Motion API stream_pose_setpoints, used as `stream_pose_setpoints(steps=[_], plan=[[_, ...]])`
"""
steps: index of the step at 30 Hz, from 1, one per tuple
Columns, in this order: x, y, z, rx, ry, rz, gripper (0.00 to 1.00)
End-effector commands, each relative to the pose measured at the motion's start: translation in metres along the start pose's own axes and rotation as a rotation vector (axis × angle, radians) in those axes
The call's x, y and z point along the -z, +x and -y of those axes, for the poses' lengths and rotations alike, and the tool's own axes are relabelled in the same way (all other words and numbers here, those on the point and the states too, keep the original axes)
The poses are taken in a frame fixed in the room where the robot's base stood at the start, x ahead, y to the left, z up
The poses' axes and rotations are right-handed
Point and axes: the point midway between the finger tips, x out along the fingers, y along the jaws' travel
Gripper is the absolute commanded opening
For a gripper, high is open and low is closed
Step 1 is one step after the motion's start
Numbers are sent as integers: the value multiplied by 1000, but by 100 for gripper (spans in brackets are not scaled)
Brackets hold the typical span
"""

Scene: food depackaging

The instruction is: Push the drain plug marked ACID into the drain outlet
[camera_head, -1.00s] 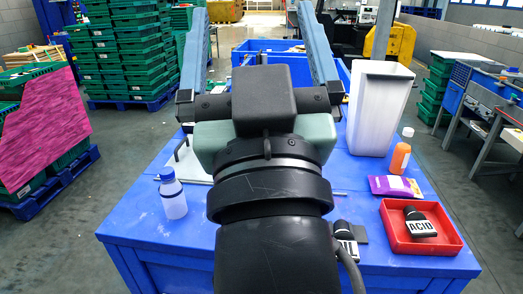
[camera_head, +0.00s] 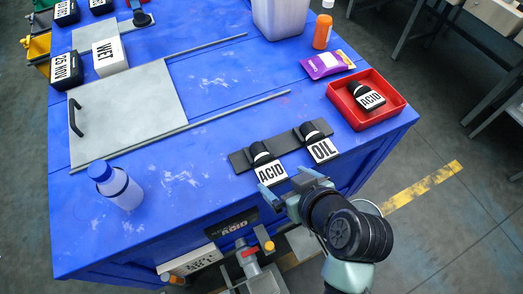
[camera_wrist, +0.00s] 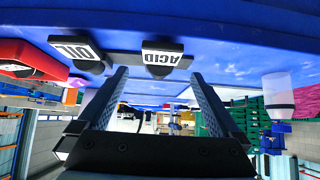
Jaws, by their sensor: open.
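A black plug-like piece with a white ACID label (camera_head: 270,173) stands on a dark strip (camera_head: 240,161) at the table's front edge, left of a similar OIL piece (camera_head: 322,149). Both labels show upside down in the wrist view, ACID (camera_wrist: 162,57) and OIL (camera_wrist: 72,49). Another black ACID-labelled piece (camera_head: 369,98) lies in a red tray (camera_head: 394,109). My gripper (camera_head: 286,186) is open and empty, just in front of the ACID piece on the strip; the wrist view shows its fingers (camera_wrist: 158,78) apart. A dark ACID plate (camera_head: 233,227) is on the table's front; I cannot make out an outlet opening.
Pipework with a red ring (camera_head: 247,251) juts out below the plate. A blue-capped bottle (camera_head: 118,187) stands front left. A grey sliding lid (camera_head: 128,110) with a handle and rails covers the left.

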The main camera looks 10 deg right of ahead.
Motion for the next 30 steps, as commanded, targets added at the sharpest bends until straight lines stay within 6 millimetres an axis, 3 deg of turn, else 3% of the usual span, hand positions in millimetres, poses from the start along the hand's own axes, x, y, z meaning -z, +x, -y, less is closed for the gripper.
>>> stream_pose_setpoints(steps=[3, 11, 21, 30], plan=[[1, 19, 0, 1, -2, 0, 100], [1, 37, 0, -1, -1, 0, 100], [0, 78, 0, -2, -1, -2, 100], [-1, 84, 0, -3, -2, -3, 100]])
